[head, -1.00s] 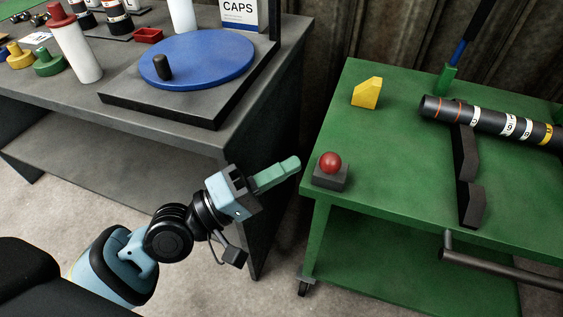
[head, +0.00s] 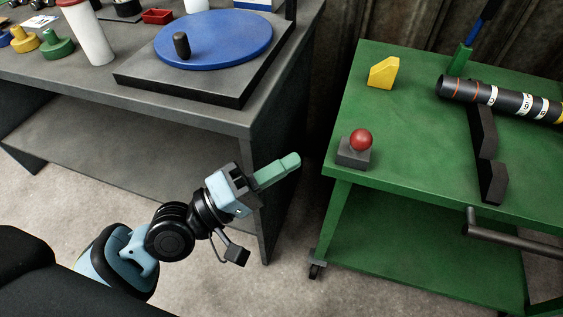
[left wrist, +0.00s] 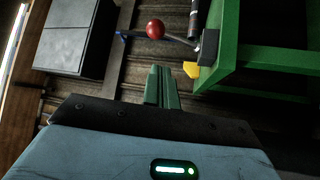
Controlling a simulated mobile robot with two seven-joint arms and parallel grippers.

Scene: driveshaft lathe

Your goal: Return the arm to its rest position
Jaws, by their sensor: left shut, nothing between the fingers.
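My left arm comes in from the lower left in the head view. Its left gripper (head: 289,163) is shut and empty, with the green fingers together. It hangs in the gap between the grey table and the green cart, left of the red ball on its dark block and apart from both. The shut fingers also show in the left wrist view (left wrist: 162,88). My right gripper is not in view.
The green cart (head: 420,145) carries a red ball (head: 361,139) on a dark block, a yellow wedge (head: 383,72) and a black banded shaft (head: 510,98) on a dark stand. The grey table (head: 200,112) holds a blue turntable (head: 235,38). Bare floor lies below.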

